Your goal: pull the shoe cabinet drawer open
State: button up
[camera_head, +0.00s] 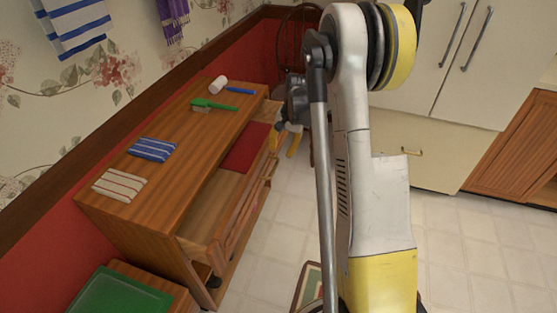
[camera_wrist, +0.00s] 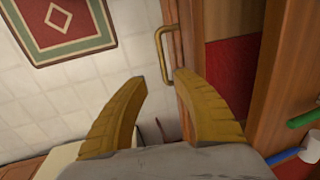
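The shoe cabinet (camera_head: 185,125) is a long wooden piece along the red lower wall at left in the head view. Its upper drawer (camera_head: 205,212) stands pulled out, with its inside showing and a red item (camera_head: 246,147) lying in it. In the wrist view, the red item (camera_wrist: 231,75) shows behind the drawer front (camera_wrist: 191,40). A brass handle (camera_wrist: 159,58) on that front is just beyond my fingertips, with no grip on it visible. My gripper (camera_wrist: 160,82) is open, its yellow fingers spread. In the head view, my gripper (camera_head: 284,143) is beside the drawer's far end, partly hidden by my arm.
On the cabinet top lie a green brush (camera_head: 214,105), a blue-handled white roller (camera_head: 219,85) and two striped cloths. A green-topped box (camera_head: 120,292) stands at the near left. The tiled floor (camera_head: 280,220) is clear beside the drawer; a rug (camera_wrist: 62,25) lies on it.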

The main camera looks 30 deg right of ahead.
jog(key=shift+s+d+r, duration=0.1)
jog(key=shift+s+r, duration=0.05)
jog(key=shift+r, duration=0.7)
jog(key=shift+s+d+r, duration=0.1)
jog(key=shift+r, duration=0.7)
